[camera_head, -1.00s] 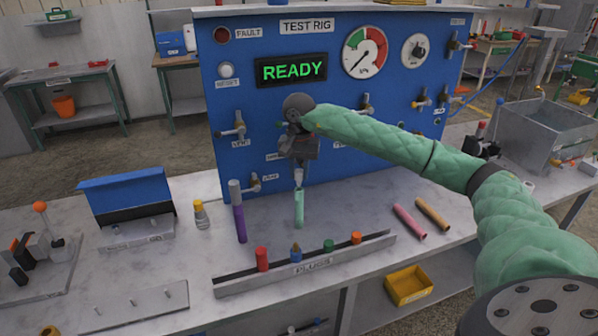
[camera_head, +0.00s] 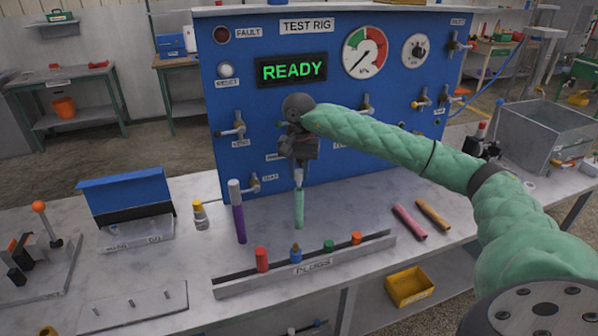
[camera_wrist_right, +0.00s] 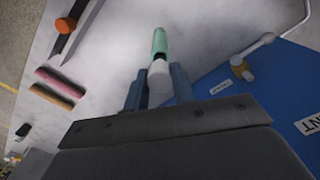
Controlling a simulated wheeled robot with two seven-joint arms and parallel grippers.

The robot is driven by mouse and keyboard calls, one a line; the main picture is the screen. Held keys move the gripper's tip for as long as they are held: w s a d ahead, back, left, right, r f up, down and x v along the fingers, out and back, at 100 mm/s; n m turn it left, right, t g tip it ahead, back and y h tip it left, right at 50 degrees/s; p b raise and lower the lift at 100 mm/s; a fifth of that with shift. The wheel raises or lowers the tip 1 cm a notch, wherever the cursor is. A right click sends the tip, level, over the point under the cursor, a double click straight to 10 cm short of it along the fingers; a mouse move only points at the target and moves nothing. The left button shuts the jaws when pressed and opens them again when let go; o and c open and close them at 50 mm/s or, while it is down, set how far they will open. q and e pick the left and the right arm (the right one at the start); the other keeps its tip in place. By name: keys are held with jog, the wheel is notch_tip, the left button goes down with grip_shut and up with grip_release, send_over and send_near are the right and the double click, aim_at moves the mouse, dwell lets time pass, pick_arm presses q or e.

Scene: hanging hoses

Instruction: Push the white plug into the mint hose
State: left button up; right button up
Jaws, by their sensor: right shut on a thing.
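My right gripper (camera_head: 299,168) points down in front of the blue panel. It is shut on the white plug (camera_head: 298,179), which shows between the fingers in the right wrist view (camera_wrist_right: 158,78). The mint hose (camera_head: 299,210) hangs upright directly below the plug, in line with it. In the right wrist view the mint hose (camera_wrist_right: 159,42) lies just beyond the plug, with a dark band where they meet. I cannot tell how far the plug is inside the hose. The upper support of the hose is hidden by the gripper. My left gripper is not in view.
A rack (camera_head: 325,262) with several coloured plugs stands in front. A pink hose (camera_head: 409,222) and an orange hose (camera_head: 433,215) lie to the right. The blue test rig (camera_head: 250,110) is close behind the gripper, with valves sticking out.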

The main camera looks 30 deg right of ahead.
aim_at(299, 180)
jog(key=shift+f+b, duration=1.6)
jog(key=shift+f, duration=0.25)
jog(key=o, duration=1)
jog(key=shift+o, duration=0.2)
jog(key=shift+r, duration=0.1)
notch_tip(299, 180, up, 6)
jog(key=shift+r+b, duration=0.1)
jog(key=shift+b, duration=0.85)
jog(key=shift+r, duration=0.7)
